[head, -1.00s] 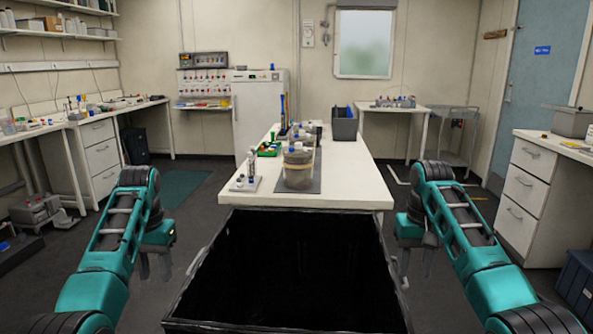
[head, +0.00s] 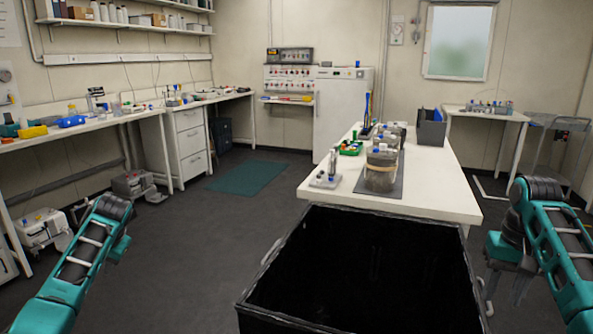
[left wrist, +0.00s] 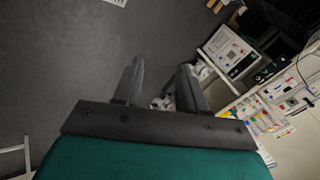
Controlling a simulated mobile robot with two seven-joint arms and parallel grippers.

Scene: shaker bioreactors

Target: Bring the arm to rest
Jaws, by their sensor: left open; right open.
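My left arm comes in from the left in the head view, bent and held out over the floor; its fingers do not show there. In the left wrist view my left gripper (left wrist: 160,88) is open, with nothing between its two fingers. My right gripper (head: 507,284) hangs at the right in the head view, beside the black bin (head: 272,262). Its fingers point down, open, and hold nothing that I can see.
The open black bin stands before the white bench (head: 440,190), which holds a glass vessel (head: 381,168) on a dark mat. Side counters (head: 70,128) run along the left wall. A green floor mat (head: 247,177) lies on clear floor between them.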

